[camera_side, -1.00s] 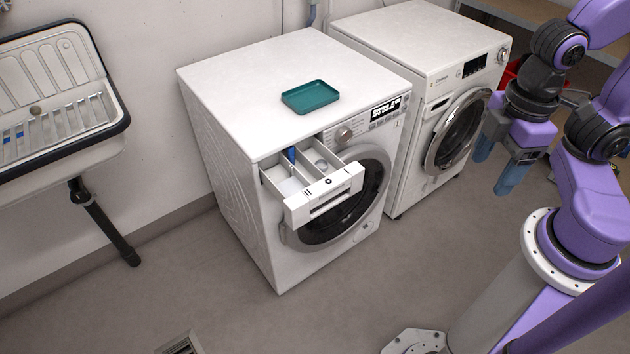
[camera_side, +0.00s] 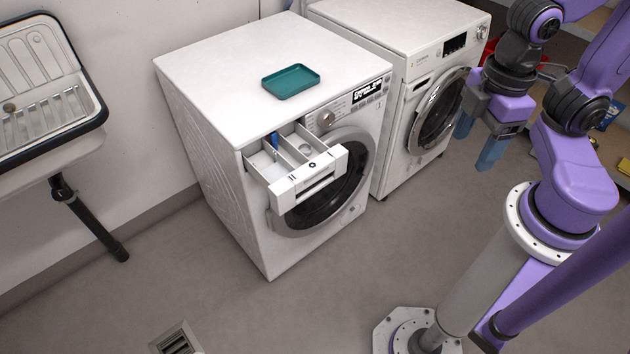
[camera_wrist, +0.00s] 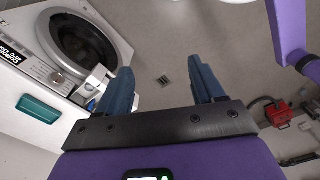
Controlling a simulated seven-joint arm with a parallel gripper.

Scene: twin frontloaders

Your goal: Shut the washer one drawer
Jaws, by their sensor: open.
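The near washer (camera_side: 200,165) is white with a round dark door. Its detergent drawer (camera_side: 308,178) is pulled out at the upper left of its front, with open compartments and a blue piece inside. In the wrist view the drawer (camera_wrist: 95,80) shows at the left, partly hidden behind a finger. My gripper (camera_side: 478,140) is open and empty, with blue fingers pointing down, well to the right of the drawer and apart from it, before the second machine. The wrist view shows the two fingers of my gripper (camera_wrist: 163,90) spread apart with floor between them.
A teal tray (camera_side: 291,82) lies on top of the near washer. A second white front-loader (camera_side: 415,35) stands to its right. A sink (camera_side: 45,90) is on the left wall. A floor drain (camera_side: 176,340) lies in front, and the floor (camera_side: 365,260) between is clear.

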